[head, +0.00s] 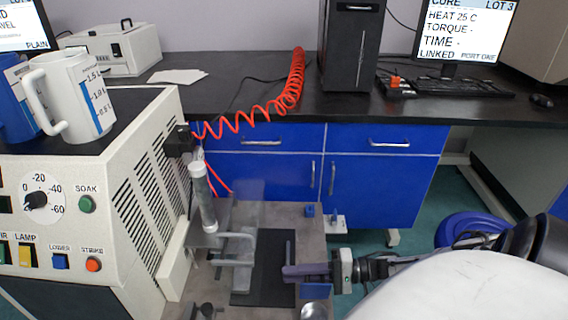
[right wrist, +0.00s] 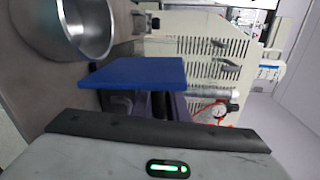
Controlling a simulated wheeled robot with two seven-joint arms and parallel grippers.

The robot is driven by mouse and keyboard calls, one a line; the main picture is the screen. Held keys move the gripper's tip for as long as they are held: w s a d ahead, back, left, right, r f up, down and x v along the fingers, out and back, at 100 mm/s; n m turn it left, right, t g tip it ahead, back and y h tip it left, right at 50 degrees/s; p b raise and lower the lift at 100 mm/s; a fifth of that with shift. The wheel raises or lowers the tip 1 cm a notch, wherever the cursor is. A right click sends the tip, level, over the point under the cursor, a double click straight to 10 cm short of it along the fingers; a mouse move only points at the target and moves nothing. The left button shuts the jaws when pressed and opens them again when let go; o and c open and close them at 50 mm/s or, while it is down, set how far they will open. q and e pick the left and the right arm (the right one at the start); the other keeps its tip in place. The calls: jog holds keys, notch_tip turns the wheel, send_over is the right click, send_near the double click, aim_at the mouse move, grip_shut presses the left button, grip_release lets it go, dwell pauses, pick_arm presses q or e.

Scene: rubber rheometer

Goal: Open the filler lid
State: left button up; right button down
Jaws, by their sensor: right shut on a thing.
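My right gripper (head: 303,271) reaches in from the right, low in the head view, with its dark purple fingers pointing left toward the machine. It is shut on a thin blue plate (right wrist: 138,72), which covers part of the fingers (right wrist: 163,105) in the right wrist view. The plate's edge also shows below the fingers in the head view (head: 312,291). The exact grasp is hidden. I cannot make out a filler lid for certain. The cream tester (head: 125,160) stands at left, beside a clear chamber with a grey handle (head: 236,250). My left gripper is not in view.
A metal bowl (right wrist: 80,28) lies close to the plate. A white measuring jug (head: 75,95) and a blue jug stand on the tester. A clear upright tube (head: 203,198) and coiled red hose (head: 280,100) are nearby. Blue cabinets (head: 380,175) stand behind.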

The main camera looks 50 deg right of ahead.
dwell(0.4)
jog(key=c, duration=1.8)
grip_release()
jog(key=shift+d, duration=0.1)
jog(key=v, duration=1)
jog(key=shift+b, duration=0.4)
jog(key=shift+s+r, duration=0.1)
jog(key=shift+s, duration=0.05)
